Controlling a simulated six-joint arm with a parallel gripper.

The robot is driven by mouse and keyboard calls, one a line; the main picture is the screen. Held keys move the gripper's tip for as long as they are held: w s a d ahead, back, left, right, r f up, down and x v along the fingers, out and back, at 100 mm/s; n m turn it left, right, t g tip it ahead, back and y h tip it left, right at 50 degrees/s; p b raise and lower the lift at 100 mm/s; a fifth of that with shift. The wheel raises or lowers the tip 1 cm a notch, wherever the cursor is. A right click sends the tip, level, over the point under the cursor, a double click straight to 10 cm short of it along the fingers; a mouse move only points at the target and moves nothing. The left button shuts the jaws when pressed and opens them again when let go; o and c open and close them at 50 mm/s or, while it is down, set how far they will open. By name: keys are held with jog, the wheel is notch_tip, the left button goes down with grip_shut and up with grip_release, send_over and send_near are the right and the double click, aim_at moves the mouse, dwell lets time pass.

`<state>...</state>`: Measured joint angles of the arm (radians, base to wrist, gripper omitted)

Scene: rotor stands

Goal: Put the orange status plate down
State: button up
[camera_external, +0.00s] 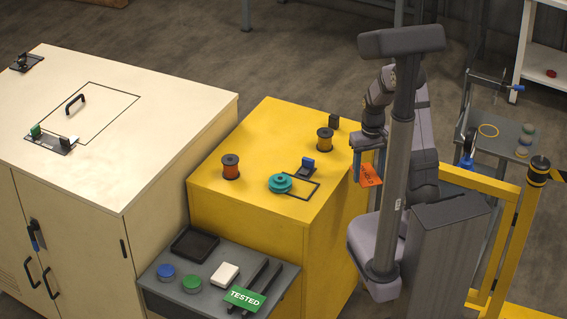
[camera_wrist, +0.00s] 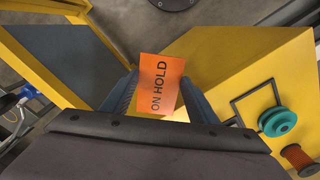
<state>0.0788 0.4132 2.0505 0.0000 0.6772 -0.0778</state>
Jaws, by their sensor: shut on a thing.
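The orange status plate (camera_wrist: 160,84) reads "ON HOLD" and is between the fingers of my gripper (camera_wrist: 155,95) in the wrist view. In the external view the plate (camera_external: 371,174) hangs from my gripper (camera_external: 368,160), tilted. My gripper is shut on it, in the air just off the right edge of the yellow cabinet (camera_external: 345,150). A green plate (camera_external: 246,298) reading "TESTED" is on the grey side shelf, over the dark rails.
The grey shelf (camera_external: 215,302) holds a black tray (camera_external: 194,244), a white block (camera_external: 225,274) and blue and green discs. A yellow rail (camera_external: 470,180) stands right.

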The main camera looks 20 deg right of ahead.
jog(key=d, duration=0.4)
jog(key=w+a+r, duration=0.1)
jog(key=w+a, duration=0.1)
jog(key=w+a+r+n+p, duration=0.1)
jog(key=w+a, duration=0.1)
jog(key=w+a+r+n, duration=0.1)
jog(key=w+a, duration=0.1)
jog(key=shift+r+p, duration=0.2)
jog(key=shift+p, duration=0.2)
jog(key=w+a+r+n+p, duration=0.1)
jog(key=w+a+r+n, duration=0.2)
jog(key=w+a, duration=0.3)
jog(key=w+a+r+n+p, duration=0.1)
jog(key=w+a+n, duration=0.3)
jog(key=a, duration=0.9)
jog(key=shift+w+a+r, duration=0.3)
jog(key=shift+w+r, duration=0.6)
jog(key=shift+w, duration=0.85)
jog(key=shift+f, duration=0.15)
jog(key=shift+f+p, duration=0.3)
jog(key=shift+f, duration=2.7)
